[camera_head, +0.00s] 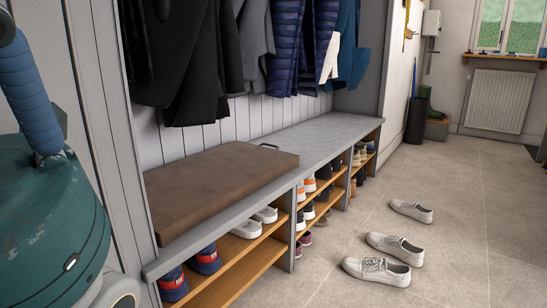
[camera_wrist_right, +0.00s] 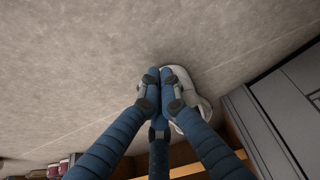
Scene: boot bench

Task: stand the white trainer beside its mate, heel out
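In the head view three white lace-up trainers lie on the floor in front of the bench: a far one (camera_head: 411,211), a middle one (camera_head: 396,247) and a near one (camera_head: 376,271). The middle and near ones lie side by side, toes roughly to the left. In the right wrist view my right gripper (camera_wrist_right: 160,78) has its blue fingers drawn close together on a white trainer (camera_wrist_right: 203,106). The fingers hide much of that trainer, and the exact grip is partly covered. My right gripper is outside the head view. My left gripper is not in view.
The grey bench (camera_head: 330,131) has wooden shelves with several pairs of shoes. A brown cushion (camera_head: 215,184) lies on its near end. Coats hang above. In the right wrist view the bench's grey edge (camera_wrist_right: 262,125) is close at the right. The tiled floor (camera_head: 470,205) is otherwise clear.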

